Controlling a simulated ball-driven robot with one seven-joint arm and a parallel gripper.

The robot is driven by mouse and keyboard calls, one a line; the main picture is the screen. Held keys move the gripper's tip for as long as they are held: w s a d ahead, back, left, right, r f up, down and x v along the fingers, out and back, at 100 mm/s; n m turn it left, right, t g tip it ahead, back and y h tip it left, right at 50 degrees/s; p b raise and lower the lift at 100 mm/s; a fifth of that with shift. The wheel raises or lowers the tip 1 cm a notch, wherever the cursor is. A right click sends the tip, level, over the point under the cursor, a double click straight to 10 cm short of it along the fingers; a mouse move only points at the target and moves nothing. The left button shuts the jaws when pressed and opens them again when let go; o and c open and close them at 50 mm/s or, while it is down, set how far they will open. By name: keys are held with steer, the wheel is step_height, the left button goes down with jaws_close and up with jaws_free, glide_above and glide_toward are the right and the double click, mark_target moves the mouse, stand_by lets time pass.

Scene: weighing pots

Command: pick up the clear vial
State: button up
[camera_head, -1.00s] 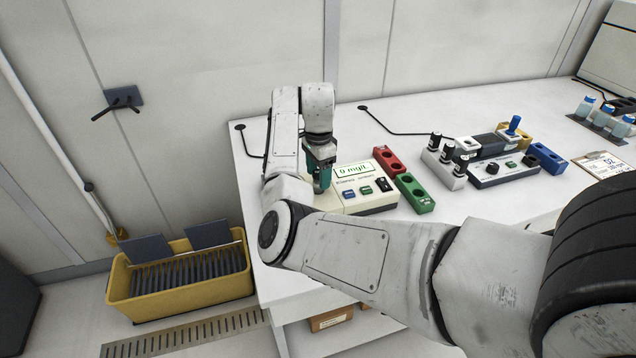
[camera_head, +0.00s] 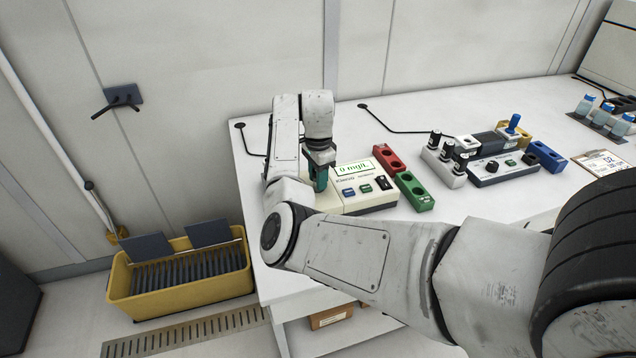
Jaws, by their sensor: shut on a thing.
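My gripper (camera_head: 320,180) is at the left end of the cream meter (camera_head: 370,201), which reads "0 mg/L". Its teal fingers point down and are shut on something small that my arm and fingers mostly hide. I cannot make out a clear vial there, nor tell whether the held thing touches the meter. My arm reaches in from the lower right.
A red block (camera_head: 388,159) and a green block (camera_head: 413,192) with holes stand right of the meter. A white rack with black-capped bottles (camera_head: 446,165), a grey device (camera_head: 503,171) and a blue block (camera_head: 546,157) stand further right. A yellow tub (camera_head: 180,299) is at lower left.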

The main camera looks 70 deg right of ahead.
jaws_close()
